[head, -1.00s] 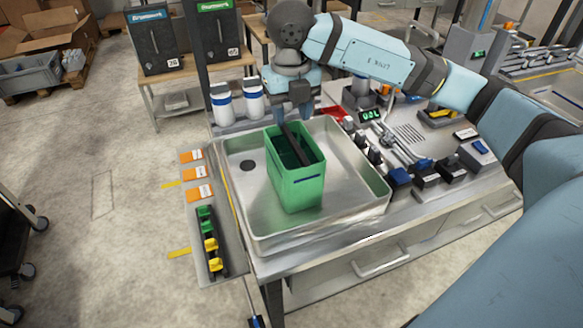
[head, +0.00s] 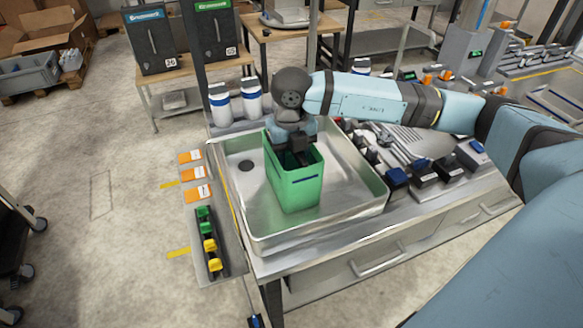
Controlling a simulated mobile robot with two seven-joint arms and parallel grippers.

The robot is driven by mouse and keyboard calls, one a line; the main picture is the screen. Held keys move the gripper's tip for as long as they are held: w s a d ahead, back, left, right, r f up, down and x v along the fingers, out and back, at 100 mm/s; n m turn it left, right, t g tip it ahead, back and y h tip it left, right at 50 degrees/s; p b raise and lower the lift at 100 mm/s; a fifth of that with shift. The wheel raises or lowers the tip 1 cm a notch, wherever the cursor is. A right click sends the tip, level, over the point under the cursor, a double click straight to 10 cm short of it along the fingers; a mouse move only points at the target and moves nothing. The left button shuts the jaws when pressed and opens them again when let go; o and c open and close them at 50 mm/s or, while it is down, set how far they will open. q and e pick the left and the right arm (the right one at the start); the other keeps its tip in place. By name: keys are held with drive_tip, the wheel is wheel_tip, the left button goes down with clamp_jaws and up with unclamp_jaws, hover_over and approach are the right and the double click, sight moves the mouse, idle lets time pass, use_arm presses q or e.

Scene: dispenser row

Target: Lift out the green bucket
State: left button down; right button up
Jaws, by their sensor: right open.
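The green bucket (head: 297,190) stands upright in the shallow metal sink (head: 258,230) set in the bench. My right gripper (head: 293,155) points down at the top of the bucket, over its opening. It is open. The fingertips are partly hidden by the bucket's rim, and the dark handle across the top is mostly hidden by the gripper. I cannot tell whether the fingers touch the handle. My left gripper is not in view.
Two white bottles (head: 252,97) with blue bands stand behind the sink. Black and blue fittings (head: 397,180) line the sink's right side. A rail with green and yellow knobs (head: 208,238) lies along the left edge. The sink around the bucket is clear.

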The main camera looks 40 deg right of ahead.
drive_tip(key=shift+c, duration=0.3)
clamp_jaws()
drive_tip(key=shift+w+r, duration=0.1)
drive_tip(key=shift+r, duration=0.05)
idle(0.9)
